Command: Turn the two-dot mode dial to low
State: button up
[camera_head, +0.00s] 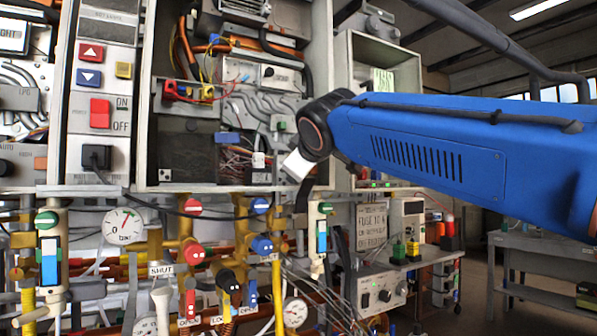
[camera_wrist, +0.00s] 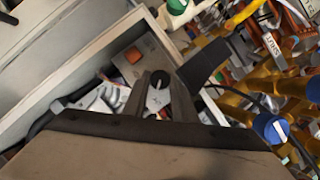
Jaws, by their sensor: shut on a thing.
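In the wrist view a small black dial (camera_wrist: 158,79) with a pale pointer line sits on a grey panel inside the cabinet. My gripper (camera_wrist: 160,92) has one finger on each side of it and is shut on it. The fingers cover the dial's sides. I cannot make out dots or a low mark beside it. In the head view my blue arm comes in from the right, its end at the cabinet's lower right; the fingers and the dial cannot be made out there.
The cabinet's pale wall (camera_wrist: 75,65) runs close by. Below the cabinet are red knobs (camera_head: 195,252), blue knobs (camera_head: 262,246), yellow pipes and a pressure gauge (camera_head: 123,225). A dark cable hangs near my wrist.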

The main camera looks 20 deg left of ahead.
jog(key=shift+f+n+t, duration=0.1)
jog(key=shift+n+t, duration=0.3)
jog(key=shift+n, duration=0.2)
jog(key=o, duration=1)
jog(key=shift+o, duration=0.2)
jog(key=v, duration=1.7)
jog(key=shift+s, duration=0.25)
